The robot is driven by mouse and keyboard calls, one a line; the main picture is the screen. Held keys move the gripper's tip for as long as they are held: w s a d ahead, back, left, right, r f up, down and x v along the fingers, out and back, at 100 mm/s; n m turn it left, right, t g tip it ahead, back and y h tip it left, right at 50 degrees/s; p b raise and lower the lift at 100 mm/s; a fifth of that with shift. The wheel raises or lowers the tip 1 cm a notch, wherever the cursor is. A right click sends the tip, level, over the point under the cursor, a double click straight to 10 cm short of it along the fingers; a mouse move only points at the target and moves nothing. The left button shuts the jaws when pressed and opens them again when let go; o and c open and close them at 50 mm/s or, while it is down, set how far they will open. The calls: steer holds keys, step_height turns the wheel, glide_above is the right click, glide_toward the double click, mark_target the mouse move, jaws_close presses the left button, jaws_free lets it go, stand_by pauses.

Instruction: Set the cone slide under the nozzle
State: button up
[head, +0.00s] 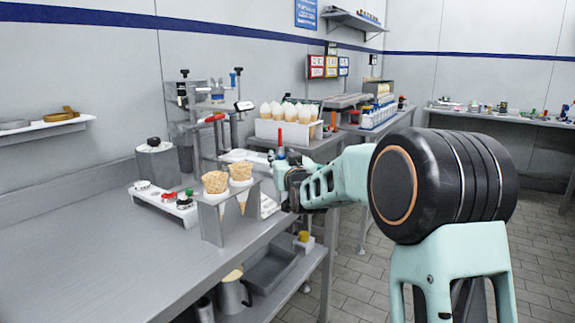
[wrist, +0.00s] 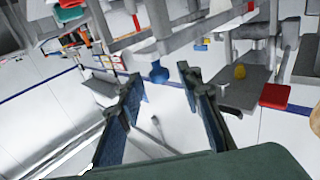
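A bent grey metal holder (head: 211,222), which looks like the cone slide, stands at the right edge of the bench with two waffle cones (head: 215,182) upright in it. Behind it rises a metal dispensing rig (head: 193,127) with black and blue knobs; I cannot clearly single out its nozzle. My gripper (head: 289,186) is just right of the holder in the head view, apart from the cones as far as I can tell. In the wrist view my gripper (wrist: 159,74) has its two blue-padded fingers spread, with nothing held between them.
A white strip with knobs (head: 165,206) lies left of the holder, before a grey canister (head: 157,160). A white rack of pale cones (head: 288,131) stands farther back. The left bench top (head: 90,255) is clear. A jug (head: 233,294) and tray (head: 270,266) sit on the lower shelf.

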steer(key=s+d, duration=0.1)
steer(key=s, duration=0.9)
steer(key=shift+s+d, duration=0.3)
steer(key=shift+d, duration=0.05)
